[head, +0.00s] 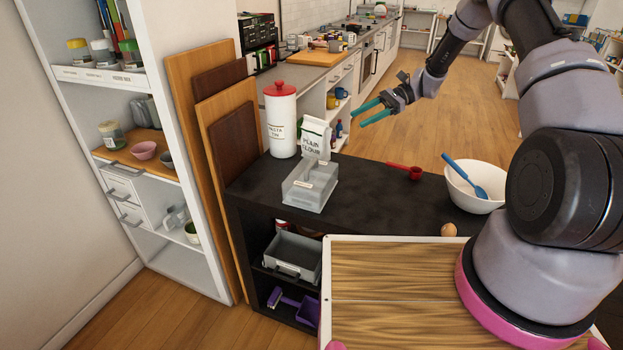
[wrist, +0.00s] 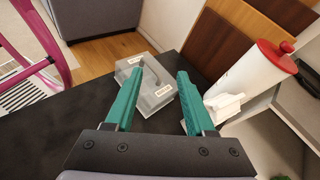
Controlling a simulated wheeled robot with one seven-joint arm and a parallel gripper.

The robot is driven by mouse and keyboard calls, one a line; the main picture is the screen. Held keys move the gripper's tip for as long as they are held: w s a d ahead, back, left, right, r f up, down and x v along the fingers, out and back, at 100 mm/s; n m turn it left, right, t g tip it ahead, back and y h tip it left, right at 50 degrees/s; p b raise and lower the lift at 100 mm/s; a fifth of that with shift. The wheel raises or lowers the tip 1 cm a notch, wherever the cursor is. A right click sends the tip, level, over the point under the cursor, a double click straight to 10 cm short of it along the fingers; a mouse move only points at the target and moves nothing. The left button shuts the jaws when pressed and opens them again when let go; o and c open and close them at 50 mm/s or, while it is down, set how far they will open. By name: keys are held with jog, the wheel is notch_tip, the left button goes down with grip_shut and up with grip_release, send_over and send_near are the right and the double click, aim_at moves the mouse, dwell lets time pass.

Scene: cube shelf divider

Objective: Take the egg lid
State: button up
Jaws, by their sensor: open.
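A translucent grey box-shaped piece (head: 310,186) with small pale labels sits on the black counter top, just in front of the flour bag. It looks like the egg lid; I cannot tell whether it lies on a base. It also shows in the wrist view (wrist: 155,99), beyond and partly behind my left finger. My gripper (head: 374,111) has teal fingers, spread apart and empty. In the head view it hangs in the air behind and to the right of the lid, higher than the counter. The fingers also show in the wrist view (wrist: 160,77).
A white canister with a red lid (head: 282,120) and a flour bag (head: 317,138) stand close behind the lid. A red scoop (head: 405,171), an egg (head: 448,230) and a white bowl (head: 470,191) with a blue spoon are to the right. The counter between is clear.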

aim_at(323, 166)
notch_tip(323, 166, down, 15)
jog(key=a+m+y, duration=0.1)
jog(key=m+y, duration=0.3)
jog(key=y, duration=0.1)
jog(key=shift+t, duration=0.3)
jog(key=x, duration=0.5)
jog(key=shift+w+f, duration=0.35)
jog(key=shift+w, duration=0.05)
jog(key=shift+x, duration=3.1)
grip_shut()
